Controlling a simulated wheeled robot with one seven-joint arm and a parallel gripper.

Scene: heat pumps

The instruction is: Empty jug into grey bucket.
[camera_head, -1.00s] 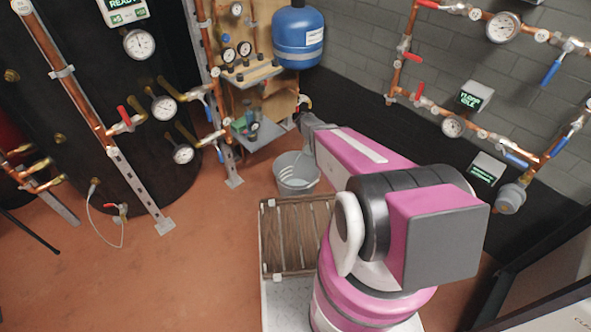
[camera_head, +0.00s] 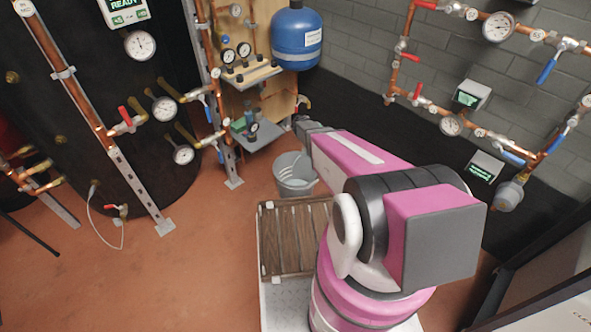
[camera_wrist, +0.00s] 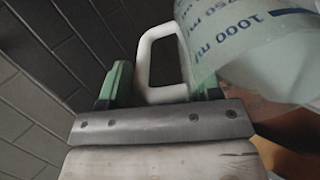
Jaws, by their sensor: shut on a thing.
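The jug (camera_wrist: 265,45) is translucent with dark measuring marks, "1000 ml" among them, and has a white handle (camera_wrist: 146,65). It fills the upper right of the wrist view. My gripper (camera_wrist: 165,85) has green fingers, one on each side of the handle, and is shut on it. I cannot tell the jug's tilt or what it holds. The grey bucket (camera_head: 284,182) stands on the floor in the head view, just left of my forearm, with a pale handle across it. The end of my arm reaches above and behind the bucket; my fingers and the jug are not clear there.
A wooden slatted surface (camera_head: 290,240) lies in front of the bucket. Behind are a small shelf (camera_head: 262,135) with gauges and a blue tank (camera_head: 297,45). Copper pipework (camera_head: 440,108) hangs on the right wall. The reddish floor (camera_head: 190,275) at left is mostly open.

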